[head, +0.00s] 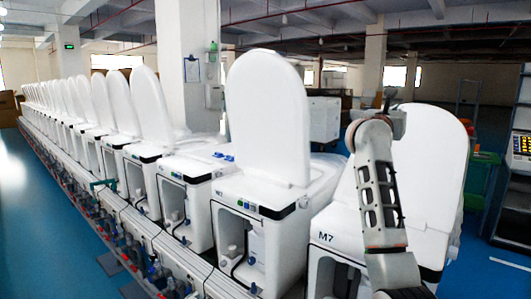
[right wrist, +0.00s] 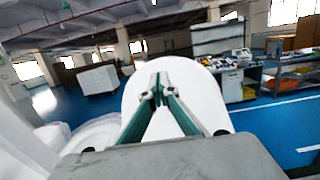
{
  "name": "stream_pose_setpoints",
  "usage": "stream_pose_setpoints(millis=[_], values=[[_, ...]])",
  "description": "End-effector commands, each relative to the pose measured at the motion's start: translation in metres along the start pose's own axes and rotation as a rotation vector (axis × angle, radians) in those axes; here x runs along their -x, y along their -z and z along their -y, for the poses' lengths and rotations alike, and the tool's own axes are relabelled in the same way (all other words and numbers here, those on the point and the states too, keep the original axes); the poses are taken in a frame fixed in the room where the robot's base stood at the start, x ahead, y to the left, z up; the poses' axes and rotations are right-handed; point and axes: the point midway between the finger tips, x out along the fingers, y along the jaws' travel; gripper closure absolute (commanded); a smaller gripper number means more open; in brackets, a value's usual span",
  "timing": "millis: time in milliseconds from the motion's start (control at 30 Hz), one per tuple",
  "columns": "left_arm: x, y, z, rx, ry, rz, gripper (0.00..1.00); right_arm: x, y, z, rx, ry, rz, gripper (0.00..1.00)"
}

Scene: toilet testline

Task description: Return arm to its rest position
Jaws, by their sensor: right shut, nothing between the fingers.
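My right arm (head: 380,190) rises in front of the rightmost toilet (head: 430,150), marked M7, in the head view. It bends at the top, level with the upper part of that toilet's raised white lid. My right gripper (right wrist: 160,88) shows in the right wrist view with its two green-sided fingers together at the tips, shut and empty. Behind the fingers is a white rounded panel that looks like a raised lid (right wrist: 187,75); I cannot tell how far off it is. In the head view the fingers are hard to make out. My left gripper is in neither view.
A long row of white toilets with raised lids (head: 268,115) runs to the far left on a line with pipes and fittings. A shelf (right wrist: 287,78) and a workbench (right wrist: 235,85) stand beyond. Blue floor (right wrist: 275,125) is clear at the right.

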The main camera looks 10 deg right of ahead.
Motion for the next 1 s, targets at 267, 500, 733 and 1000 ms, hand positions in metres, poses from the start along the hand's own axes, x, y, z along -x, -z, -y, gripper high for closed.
stream_pose_setpoints(millis=[267, 500, 733, 1000], values=[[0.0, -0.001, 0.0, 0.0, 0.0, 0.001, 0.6, 0.033, 0.068, 0.005, 0.435, 0.07, 0.188, 1.0], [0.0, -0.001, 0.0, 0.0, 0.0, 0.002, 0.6, 0.113, 0.147, -0.021, 1.021, 0.051, 0.468, 1.0], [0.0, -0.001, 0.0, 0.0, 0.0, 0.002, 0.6, 0.217, 0.253, -0.056, 1.553, -0.077, 0.751, 1.0], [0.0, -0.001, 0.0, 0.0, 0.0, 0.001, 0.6, 0.345, 0.388, -0.061, 2.046, -0.302, 1.073, 1.0]])
